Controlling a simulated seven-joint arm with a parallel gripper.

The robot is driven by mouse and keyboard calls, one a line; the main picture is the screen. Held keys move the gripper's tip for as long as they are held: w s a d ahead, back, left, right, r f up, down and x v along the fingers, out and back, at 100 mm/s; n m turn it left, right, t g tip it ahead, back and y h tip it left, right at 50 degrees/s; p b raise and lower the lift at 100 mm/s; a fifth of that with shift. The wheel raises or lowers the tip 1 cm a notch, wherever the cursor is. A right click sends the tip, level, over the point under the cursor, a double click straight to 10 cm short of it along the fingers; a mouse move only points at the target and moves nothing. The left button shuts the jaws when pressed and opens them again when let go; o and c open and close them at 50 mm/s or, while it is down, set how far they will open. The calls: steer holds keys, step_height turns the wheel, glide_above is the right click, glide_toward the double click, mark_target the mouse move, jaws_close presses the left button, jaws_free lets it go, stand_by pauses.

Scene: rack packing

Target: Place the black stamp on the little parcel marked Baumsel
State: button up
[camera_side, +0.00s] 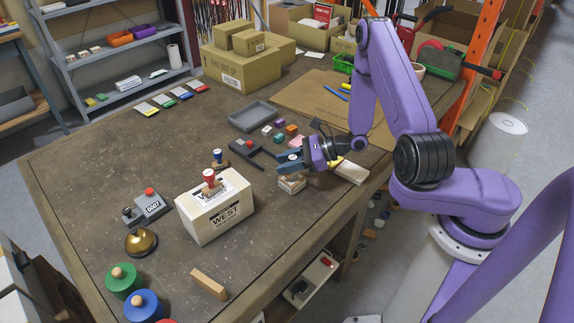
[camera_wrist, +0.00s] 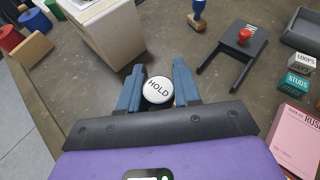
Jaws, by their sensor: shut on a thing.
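My gripper (camera_side: 289,164) has blue fingers and is shut on a round white-topped thing marked HOLD (camera_wrist: 157,91), which looks like a stamp seen from above. Its body is hidden, so I cannot tell that it is black. In the side view a small pale parcel (camera_side: 291,185) with print on it lies directly below the fingers. I cannot read its name, nor tell whether the held thing touches it. A larger white parcel marked WEST (camera_side: 216,212) stands to the left, with a red-topped stamp (camera_side: 209,177) on it. A blue stamp (camera_side: 218,159) stands behind that.
A dark bracket with a red knob (camera_wrist: 244,36) lies close to my gripper. A pink box (camera_wrist: 293,143) and small labelled blocks (camera_wrist: 294,83) are on the right in the wrist view. A grey tray (camera_side: 253,118) lies behind. The table's front edge is near.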

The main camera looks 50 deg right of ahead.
steer(key=shift+f, duration=0.55)
steer(key=o, duration=1)
steer(key=shift+o, duration=0.2)
